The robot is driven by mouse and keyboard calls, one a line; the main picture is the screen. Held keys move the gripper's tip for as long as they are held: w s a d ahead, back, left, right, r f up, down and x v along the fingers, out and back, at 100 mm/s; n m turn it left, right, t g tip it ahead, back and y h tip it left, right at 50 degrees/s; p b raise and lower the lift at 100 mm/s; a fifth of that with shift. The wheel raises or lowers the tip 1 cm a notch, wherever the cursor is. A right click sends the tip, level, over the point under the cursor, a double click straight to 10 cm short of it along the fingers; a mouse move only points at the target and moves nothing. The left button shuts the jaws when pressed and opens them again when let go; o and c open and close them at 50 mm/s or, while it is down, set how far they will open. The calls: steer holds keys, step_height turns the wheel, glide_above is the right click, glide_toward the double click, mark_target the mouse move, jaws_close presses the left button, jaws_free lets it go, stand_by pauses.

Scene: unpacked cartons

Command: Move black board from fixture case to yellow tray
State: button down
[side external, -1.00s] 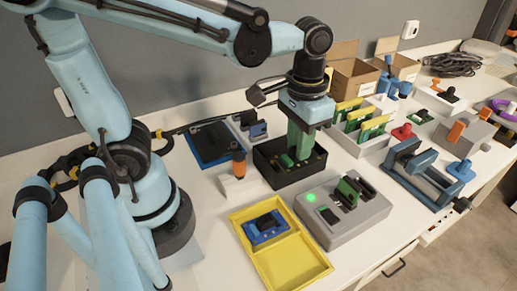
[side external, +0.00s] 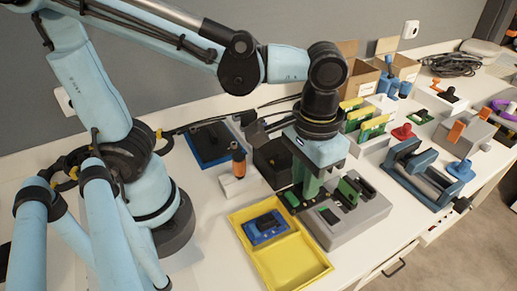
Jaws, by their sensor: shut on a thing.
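My gripper (side external: 308,190) points down above the left part of the grey fixture case (side external: 365,217), close to the back right edge of the yellow tray (side external: 290,267). It is shut on a thin dark board (side external: 291,199) with a green edge, which I take for the black board; the fingers hide most of it. The tray has two compartments. A blue piece with a dark top (side external: 264,229) lies in the back one, and the front one is empty. A green board and dark pieces stand in the fixture case.
A black open box (side external: 266,160) stands behind my gripper, partly hidden. An orange-handled tool (side external: 238,163) stands upright in a white block left of it. Green boards with yellow tops (side external: 374,127) and a blue clamp fixture (side external: 425,172) stand at right.

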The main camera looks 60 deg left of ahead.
steer(key=shift+s+d+f, duration=0.95)
steer(key=shift+d+f, duration=0.05)
steer(key=shift+f, duration=0.2)
steer(key=shift+s+d+f, duration=0.9)
steer(key=shift+d+f, duration=0.05)
steer(key=shift+f, duration=0.2)
steer(key=shift+s+d+f, duration=0.95)
steer(key=shift+d+f, duration=0.05)
steer(key=shift+f, duration=0.2)
steer(key=shift+f, duration=0.15)
steer(key=shift+f, duration=0.35)
steer(key=shift+f, duration=1)
steer(key=c, duration=0.9)
jaws_free()
steer(key=shift+c, duration=0.2)
step_height(320, 180, up, 12)
